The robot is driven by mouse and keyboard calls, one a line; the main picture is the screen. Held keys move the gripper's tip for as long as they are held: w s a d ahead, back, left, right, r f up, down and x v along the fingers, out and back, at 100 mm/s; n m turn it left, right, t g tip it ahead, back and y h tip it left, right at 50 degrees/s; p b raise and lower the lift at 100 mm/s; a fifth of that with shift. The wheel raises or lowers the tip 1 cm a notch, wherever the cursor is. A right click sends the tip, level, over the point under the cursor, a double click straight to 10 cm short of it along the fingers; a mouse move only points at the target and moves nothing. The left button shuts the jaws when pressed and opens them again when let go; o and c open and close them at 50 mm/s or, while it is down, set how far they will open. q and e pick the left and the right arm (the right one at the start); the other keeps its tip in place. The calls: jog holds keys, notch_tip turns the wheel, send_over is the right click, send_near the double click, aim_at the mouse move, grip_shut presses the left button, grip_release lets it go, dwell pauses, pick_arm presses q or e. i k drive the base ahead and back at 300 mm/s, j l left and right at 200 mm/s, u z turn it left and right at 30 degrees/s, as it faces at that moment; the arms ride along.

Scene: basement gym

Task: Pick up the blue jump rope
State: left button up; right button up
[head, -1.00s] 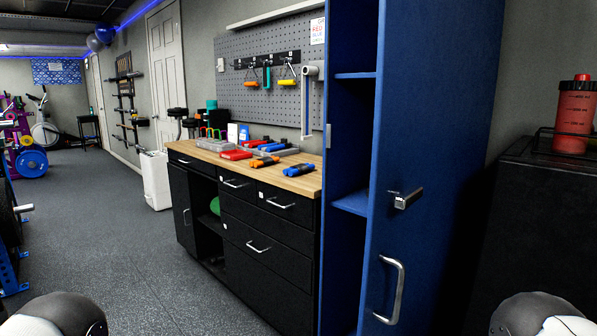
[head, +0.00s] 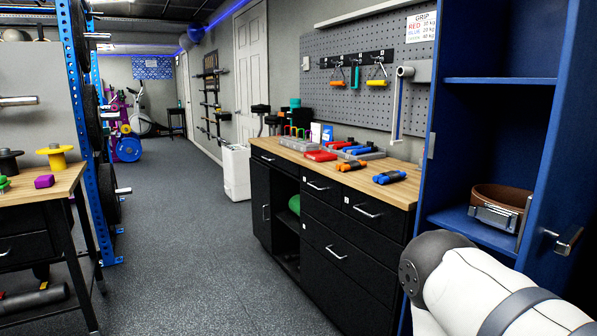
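Farther along the top, more blue pieces (head: 357,150) lie by a grey tray. Part of my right arm shows at the lower right in front of the blue cabinet, but its gripper is outside the view. My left gripper is not in view.
An open blue locker (head: 451,190) with a brown belt (head: 503,203) on its shelf stands right of the workbench. At left are another wooden-topped table (head: 40,194) and a blue rack (head: 105,200). The grey floor (head: 185,240) between them is clear. A white bin (head: 236,172) stands beyond the workbench.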

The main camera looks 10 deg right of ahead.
aim_at(382, 178)
jog(key=i+j, duration=0.2)
jog(key=i, duration=0.25)
jog(key=i+j+z, duration=0.1)
jog(key=i, duration=0.4)
jog(key=i+l+z, duration=0.15)
jog(key=z, duration=0.3)
jog(key=i+z, duration=0.45)
jog(key=i+l+z, duration=0.1)
jog(key=z, duration=0.35)
